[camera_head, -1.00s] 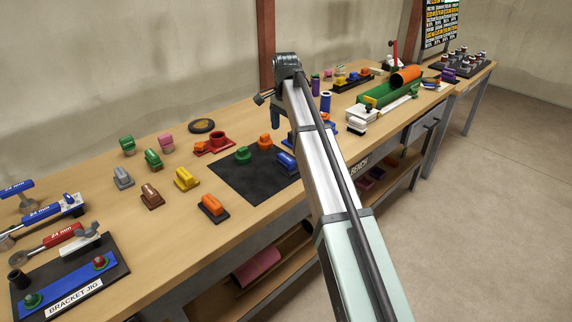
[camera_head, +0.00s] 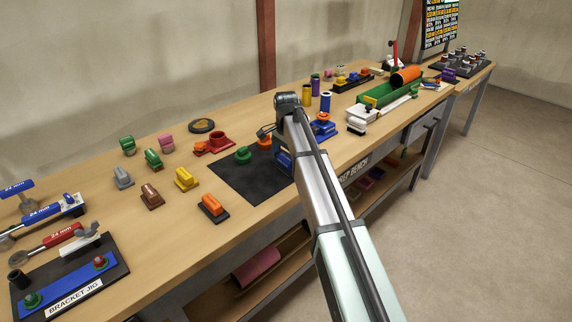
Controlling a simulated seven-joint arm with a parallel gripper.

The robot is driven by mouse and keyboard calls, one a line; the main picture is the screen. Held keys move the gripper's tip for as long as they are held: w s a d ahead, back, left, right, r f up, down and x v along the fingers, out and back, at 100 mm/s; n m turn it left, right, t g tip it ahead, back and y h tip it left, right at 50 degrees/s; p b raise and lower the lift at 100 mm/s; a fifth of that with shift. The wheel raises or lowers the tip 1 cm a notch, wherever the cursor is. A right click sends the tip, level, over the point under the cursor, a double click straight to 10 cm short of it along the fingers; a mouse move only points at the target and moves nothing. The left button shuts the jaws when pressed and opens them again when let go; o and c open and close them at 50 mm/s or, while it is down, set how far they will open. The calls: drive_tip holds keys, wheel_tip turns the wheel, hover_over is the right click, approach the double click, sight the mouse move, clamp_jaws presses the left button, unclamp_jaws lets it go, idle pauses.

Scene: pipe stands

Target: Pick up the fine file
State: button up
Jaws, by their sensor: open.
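I cannot tell which thing is the fine file; no thing in view is clearly readable as a file. Several small coloured blocks on dark bases stand on the bench, among them an orange one (camera_head: 212,204), a yellow one (camera_head: 186,177) and a brown one (camera_head: 151,194). My gripper (camera_head: 264,132) is open, small in the view, over the back edge of the black mat (camera_head: 238,182), close to an orange piece (camera_head: 264,143). My arm hides part of a blue piece (camera_head: 284,160) on the mat's right side.
A bracket jig (camera_head: 75,275) and blue- and red-handled 24 mm tools (camera_head: 52,212) lie at the left. Bare wood (camera_head: 110,215) lies left of the mat.

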sight(286, 157)
drive_tip(key=shift+f, duration=0.3)
drive_tip(key=c, duration=1.1)
wheel_tip(286, 157, up, 10)
drive_tip(key=shift+r, duration=0.1)
